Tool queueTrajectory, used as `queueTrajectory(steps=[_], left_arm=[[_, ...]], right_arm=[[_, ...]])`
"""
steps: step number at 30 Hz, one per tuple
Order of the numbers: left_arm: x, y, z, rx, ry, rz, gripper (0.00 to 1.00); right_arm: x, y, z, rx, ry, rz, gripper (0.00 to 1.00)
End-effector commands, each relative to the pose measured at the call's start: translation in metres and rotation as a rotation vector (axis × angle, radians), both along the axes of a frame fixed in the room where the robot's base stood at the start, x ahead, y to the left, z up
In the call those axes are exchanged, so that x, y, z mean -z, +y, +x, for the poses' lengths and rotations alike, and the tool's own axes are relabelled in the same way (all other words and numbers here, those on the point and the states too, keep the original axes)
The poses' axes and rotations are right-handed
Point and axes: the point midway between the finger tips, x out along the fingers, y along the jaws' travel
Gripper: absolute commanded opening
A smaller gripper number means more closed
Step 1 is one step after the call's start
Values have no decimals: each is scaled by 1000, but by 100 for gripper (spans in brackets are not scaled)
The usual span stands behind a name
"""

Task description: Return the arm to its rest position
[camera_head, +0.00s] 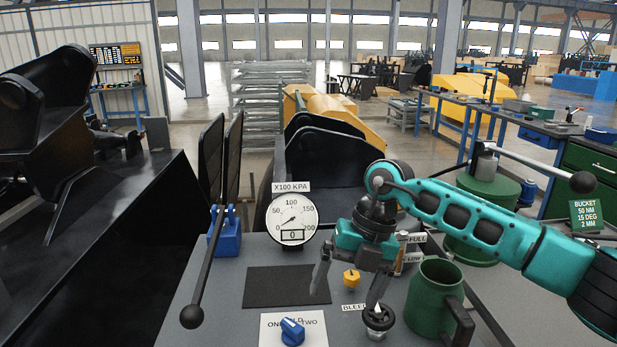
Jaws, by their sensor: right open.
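My right arm (485,222) is teal and black and reaches in from the right edge. Its gripper (348,289) points down over the grey bench top, with its two fingers spread apart and nothing held between them. A small yellow knob (351,279) shows between the fingers; I cannot tell how far above the bench the fingertips are. The right fingertip appears close to a black round knob (379,320) with a white pointer, beside the "BLEED" label. My left gripper is not in view.
A pressure gauge (292,221) reading 0 stands behind. A green mug-like container (434,297) stands right of the gripper, below my arm. A blue selector knob (292,331) is at the front. A black lever (213,250) rises at left; another ball-ended lever (540,166) extends at right.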

Motion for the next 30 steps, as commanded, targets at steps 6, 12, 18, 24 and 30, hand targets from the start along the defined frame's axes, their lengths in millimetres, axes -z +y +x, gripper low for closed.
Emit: queueTrajectory(steps=[6,12,18,24,30], left_arm=[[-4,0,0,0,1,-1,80],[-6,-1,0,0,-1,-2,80],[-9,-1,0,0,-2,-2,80],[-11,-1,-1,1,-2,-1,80],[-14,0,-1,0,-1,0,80]], right_arm=[[17,110,-68,-59,154,610,94],[-12,155,-93,124,249,1124,94],[-28,143,-81,515,305,1511,94],[6,86,-60,1061,332,1701,94],[89,10,-73,1676,353,1642,94]])
